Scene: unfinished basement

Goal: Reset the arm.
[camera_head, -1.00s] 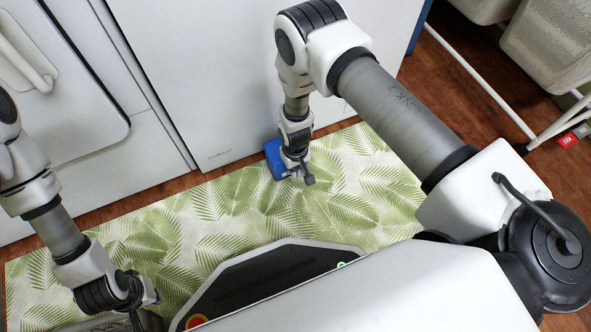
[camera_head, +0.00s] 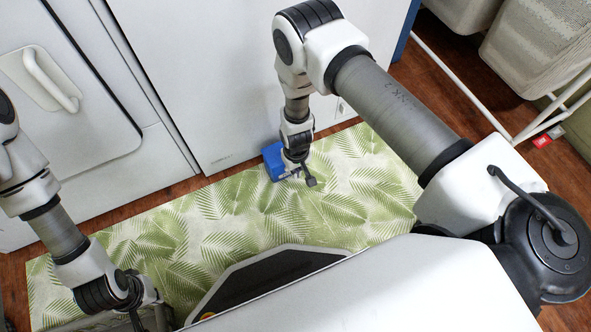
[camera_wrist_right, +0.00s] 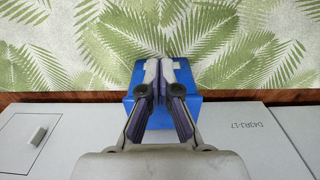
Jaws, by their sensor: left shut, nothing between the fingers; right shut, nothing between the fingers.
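My right arm reaches in from the right in the head view and bends down at the middle. Its gripper (camera_head: 292,176) hangs above the leaf-patterned mat, beside a blue box (camera_head: 272,161). In the right wrist view the two fingers (camera_wrist_right: 168,68) are shut together with nothing between them. The blue box (camera_wrist_right: 200,112) shows behind them there; whether they touch it I cannot tell. My left arm comes in from the left. Its gripper (camera_head: 136,316) points down at the lower left, shut and empty, with its fingertips mostly hidden.
The green leaf mat (camera_head: 235,215) lies on a wooden floor. A white cabinet (camera_head: 220,80) stands behind it, with a handled door (camera_head: 50,80) at left. Light bins (camera_head: 535,55) and a white rack frame (camera_head: 465,80) stand at upper right. A grey basket-like edge (camera_head: 90,324) shows at lower left.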

